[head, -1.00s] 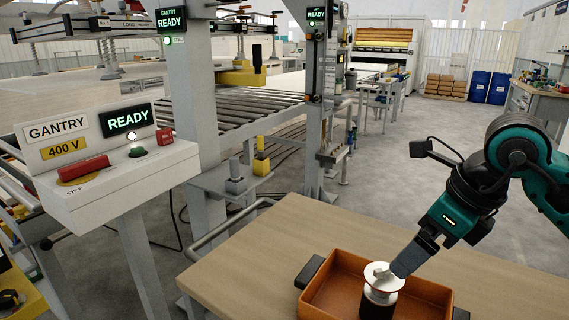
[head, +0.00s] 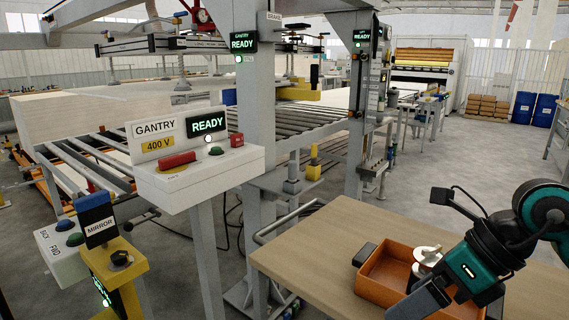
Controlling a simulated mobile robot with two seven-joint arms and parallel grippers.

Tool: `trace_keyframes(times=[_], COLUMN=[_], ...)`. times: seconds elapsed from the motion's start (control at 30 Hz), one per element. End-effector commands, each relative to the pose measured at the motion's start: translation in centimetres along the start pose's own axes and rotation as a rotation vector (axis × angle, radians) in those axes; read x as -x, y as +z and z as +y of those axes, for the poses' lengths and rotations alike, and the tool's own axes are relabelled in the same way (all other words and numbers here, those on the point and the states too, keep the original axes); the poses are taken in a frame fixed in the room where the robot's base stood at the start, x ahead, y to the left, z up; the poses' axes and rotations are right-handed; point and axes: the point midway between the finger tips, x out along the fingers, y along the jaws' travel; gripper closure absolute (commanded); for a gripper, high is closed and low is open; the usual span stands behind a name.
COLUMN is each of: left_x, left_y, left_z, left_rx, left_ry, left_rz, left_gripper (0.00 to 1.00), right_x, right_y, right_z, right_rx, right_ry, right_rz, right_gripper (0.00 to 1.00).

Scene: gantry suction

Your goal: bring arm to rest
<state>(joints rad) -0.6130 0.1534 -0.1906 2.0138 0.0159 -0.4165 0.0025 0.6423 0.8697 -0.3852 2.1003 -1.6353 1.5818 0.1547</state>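My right arm (head: 490,258) comes in from the right edge in the head view. Its gripper (head: 408,309) points down and to the left, in front of the orange tray's near side. The fingers look like one dark grey block, so I cannot tell whether they are open or shut. A round part with a pale metal top (head: 427,255) stands in the orange tray (head: 375,278), partly hidden behind the gripper and wrist. My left gripper is not in view.
The wooden table (head: 310,262) carries the tray and has bare top to its left. The gantry control box (head: 195,180), with a red handle (head: 178,161) and READY display, stands left.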

Motion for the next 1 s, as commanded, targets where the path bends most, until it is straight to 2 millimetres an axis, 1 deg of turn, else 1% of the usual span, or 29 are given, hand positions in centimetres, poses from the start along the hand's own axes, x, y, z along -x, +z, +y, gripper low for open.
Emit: trace_keyframes(times=[0.03, 0.13, 0.2, 0.27, 0.3, 0.37, 0.4, 0.47, 0.5, 0.57, 0.6, 0.67, 0.7, 0.77, 0.8, 0.87, 0.9, 0.93, 0.97, 1.0], left_x=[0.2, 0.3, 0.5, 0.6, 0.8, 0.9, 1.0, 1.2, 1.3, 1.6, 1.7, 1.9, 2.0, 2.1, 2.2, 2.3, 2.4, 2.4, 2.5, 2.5], left_y=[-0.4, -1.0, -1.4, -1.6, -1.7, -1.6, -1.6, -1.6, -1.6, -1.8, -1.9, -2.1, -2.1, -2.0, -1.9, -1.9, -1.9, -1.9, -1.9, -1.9], left_z=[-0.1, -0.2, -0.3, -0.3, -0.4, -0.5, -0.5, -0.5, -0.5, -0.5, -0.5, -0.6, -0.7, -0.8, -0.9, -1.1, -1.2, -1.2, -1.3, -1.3], left_rx=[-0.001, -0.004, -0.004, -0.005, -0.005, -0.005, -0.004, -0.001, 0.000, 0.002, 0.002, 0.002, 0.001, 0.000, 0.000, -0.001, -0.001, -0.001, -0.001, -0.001], left_ry=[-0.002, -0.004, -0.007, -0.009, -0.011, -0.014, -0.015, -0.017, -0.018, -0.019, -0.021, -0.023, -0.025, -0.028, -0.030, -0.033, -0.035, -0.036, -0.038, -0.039], left_rz=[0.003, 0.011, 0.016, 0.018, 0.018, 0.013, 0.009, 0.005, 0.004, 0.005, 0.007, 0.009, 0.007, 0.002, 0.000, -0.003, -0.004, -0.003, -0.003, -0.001], left_gripper=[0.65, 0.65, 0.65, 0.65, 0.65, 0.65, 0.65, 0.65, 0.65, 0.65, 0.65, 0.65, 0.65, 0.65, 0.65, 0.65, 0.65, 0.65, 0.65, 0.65], right_x=[-1.2, -2.8, -3.2, -3.1, -2.8, -2.3, -2.1, -2.0, -2.4, -3.4, -4.5, -6.8, -8.4, -10.9, -12.4, -14.4, -15.6, -16.4, -17.1, -17.9], right_y=[0.5, 1.8, 3.0, 4.2, 5.1, 6.1, 6.6, 6.9, 6.6, 5.5, 4.2, 1.3, -1.0, -4.5, -6.7, -9.9, -11.8, -13.1, -14.2, -15.5], right_z=[1.9, 5.7, 8.1, 9.6, 10.1, 10.0, 9.3, 7.6, 6.1, 3.4, 1.6, -0.9, -2.2, -3.3, -3.6, -3.6, -3.4, -3.2, -2.9, -2.5], right_rx=[-0.027, -0.111, -0.211, -0.330, -0.430, -0.606, -0.736, -0.951, -1.108, -1.360, -1.538, -1.819, -2.001, -2.242, -2.384, -2.569, -2.678, -2.750, 2.769, 2.750], right_ry=[0.123, 0.370, 0.556, 0.717, 0.822, 0.964, 1.045, 1.144, 1.194, 1.245, 1.259, 1.251, 1.227, 1.176, 1.133, 1.065, 1.018, 0.985, -0.938, -0.872], right_rz=[-0.045, -0.162, -0.263, -0.364, -0.438, -0.549, -0.624, -0.733, -0.802, -0.899, -0.956, -1.029, -1.066, -1.098, -1.110, -1.114, -1.109, -1.104, 1.080, 1.037], right_gripper=[0.00, 0.00, 0.00, 0.00, 0.00, 0.00, 0.00, 0.00, 0.00, 0.00, 0.00, 0.00, 0.00, 0.00, 0.00, 0.00, 0.00, 0.00, 0.00, 0.00])
